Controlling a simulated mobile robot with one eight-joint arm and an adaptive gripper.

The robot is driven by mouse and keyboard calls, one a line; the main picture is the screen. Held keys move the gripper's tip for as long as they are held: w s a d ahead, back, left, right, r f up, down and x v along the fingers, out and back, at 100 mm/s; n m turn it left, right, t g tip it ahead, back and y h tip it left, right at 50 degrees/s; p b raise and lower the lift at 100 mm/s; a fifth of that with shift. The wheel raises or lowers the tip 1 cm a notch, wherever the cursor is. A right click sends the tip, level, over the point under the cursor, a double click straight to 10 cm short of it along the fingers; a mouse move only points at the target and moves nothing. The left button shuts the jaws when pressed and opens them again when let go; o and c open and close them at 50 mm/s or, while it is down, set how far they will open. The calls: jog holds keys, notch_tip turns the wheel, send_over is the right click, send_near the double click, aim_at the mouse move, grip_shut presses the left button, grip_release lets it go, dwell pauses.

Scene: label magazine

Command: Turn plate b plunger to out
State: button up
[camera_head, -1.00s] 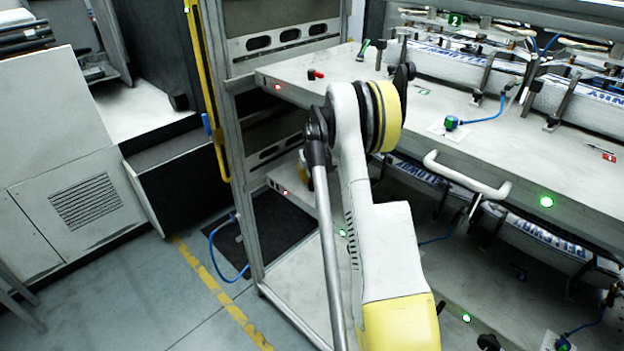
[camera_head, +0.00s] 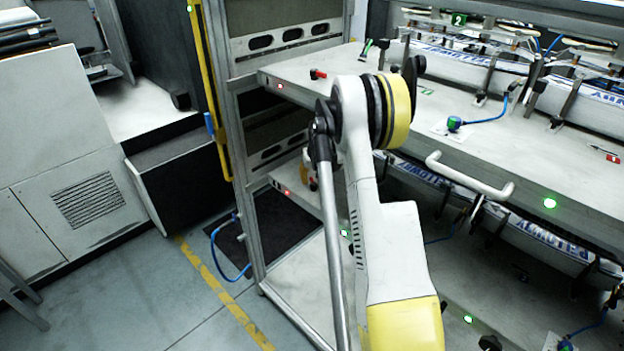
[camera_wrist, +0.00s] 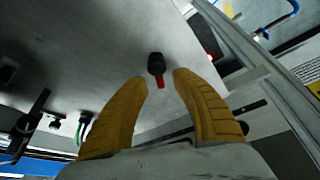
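A small plunger with a black knob and a red end (camera_wrist: 157,68) shows in the wrist view on the grey plate surface. It lies just beyond and between the fingertips, with no visible contact. My gripper (camera_wrist: 160,76) has two yellow ribbed fingers, spread apart and empty. In the head view a small red plunger (camera_head: 318,74) sits on the upper plate (camera_head: 300,66) near its left end. My gripper is hidden behind my arm there. No letter marking plate b is readable.
A red light (camera_head: 280,85) and a green light (camera_head: 550,203) glow on the plate's front edge, with a white handle (camera_head: 470,180) between them. A green-handled tool (camera_head: 366,48) stands behind the plunger. A metal frame post (camera_head: 232,150) rises at the left.

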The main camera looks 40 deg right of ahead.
jog(key=s+a, duration=0.1)
jog(key=s, duration=0.2)
jog(key=s+a, duration=0.2)
jog(key=s, duration=0.2)
jog(key=s+a, duration=0.1)
jog(key=s, duration=0.2)
jog(key=shift+s+a, duration=0.2)
jog(key=shift+a, duration=0.15)
